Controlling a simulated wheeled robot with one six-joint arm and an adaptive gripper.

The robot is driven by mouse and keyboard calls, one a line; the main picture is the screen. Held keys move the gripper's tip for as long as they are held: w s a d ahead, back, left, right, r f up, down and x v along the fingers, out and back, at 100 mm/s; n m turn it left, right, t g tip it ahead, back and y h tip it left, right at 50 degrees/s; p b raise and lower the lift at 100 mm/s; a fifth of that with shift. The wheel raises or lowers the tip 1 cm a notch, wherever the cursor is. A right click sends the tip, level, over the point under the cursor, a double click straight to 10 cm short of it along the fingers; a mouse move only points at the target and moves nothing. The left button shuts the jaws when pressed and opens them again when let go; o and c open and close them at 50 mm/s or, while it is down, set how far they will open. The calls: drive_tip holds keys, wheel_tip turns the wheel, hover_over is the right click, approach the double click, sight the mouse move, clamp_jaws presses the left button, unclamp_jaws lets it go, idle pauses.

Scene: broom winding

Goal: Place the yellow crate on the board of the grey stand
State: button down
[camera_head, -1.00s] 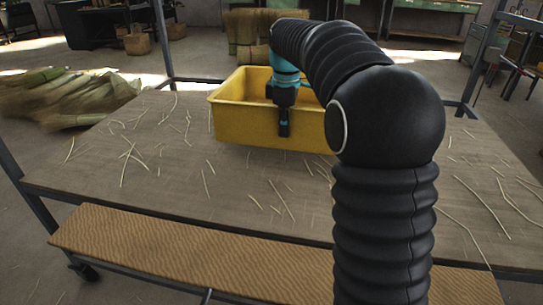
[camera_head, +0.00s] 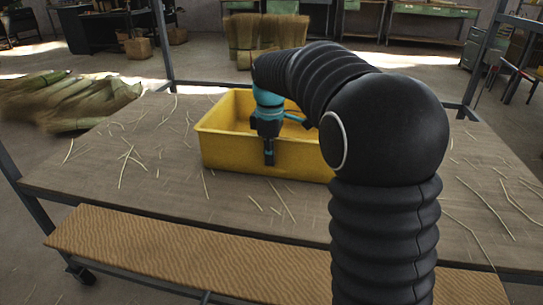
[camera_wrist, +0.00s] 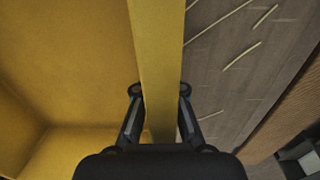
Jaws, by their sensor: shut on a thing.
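The yellow crate (camera_head: 222,152) is upright over the straw-strewn brown board (camera_head: 120,195) of the grey-framed stand (camera_head: 33,205), left of my arm in the head view. My gripper (camera_head: 269,158) comes down from above and is shut on the crate's near wall. In the wrist view the fingers of my gripper (camera_wrist: 160,90) pinch that wall, one inside and one outside. The crate's empty-looking inside (camera_wrist: 80,60) fills the left. My arm hides the crate's right end. I cannot tell whether its base touches the board.
A tan ribbed strip (camera_head: 180,250) runs along the stand's front, lower than the board. Loose straws lie across the board. A leafy bundle (camera_head: 65,100) is at left and brooms (camera_head: 240,40) stand behind. The board's left part is clear of large objects.

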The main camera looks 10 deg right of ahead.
drive_tip(key=c, duration=1.3)
unclamp_jaws()
drive_tip(key=shift+f, duration=0.1)
wheel_tip(320, 180, up, 12)
drive_tip(key=p, duration=0.2)
drive_tip(key=s+d+m+t, duration=0.2)
drive_tip(key=s+m, duration=0.4)
drive_tip(key=s, duration=0.9)
drive_tip(key=s+f+m+t, duration=0.1)
drive_tip(key=s+f+m, duration=0.1)
drive_tip(key=s+f, duration=0.1)
drive_tip(key=s+d+f+m+t, duration=0.1)
drive_tip(key=s+f+m, duration=0.1)
drive_tip(key=s, duration=0.4)
drive_tip(key=s+d+f+m+t, duration=0.1)
drive_tip(key=s+f+m, duration=0.2)
drive_tip(key=s+f, duration=0.1)
drive_tip(key=shift+s+f, duration=0.25)
drive_tip(key=shift+s, duration=0.35)
drive_tip(key=shift+s+f+m, duration=0.25)
drive_tip(key=shift+f+m, duration=0.05)
drive_tip(key=shift+f, duration=0.05)
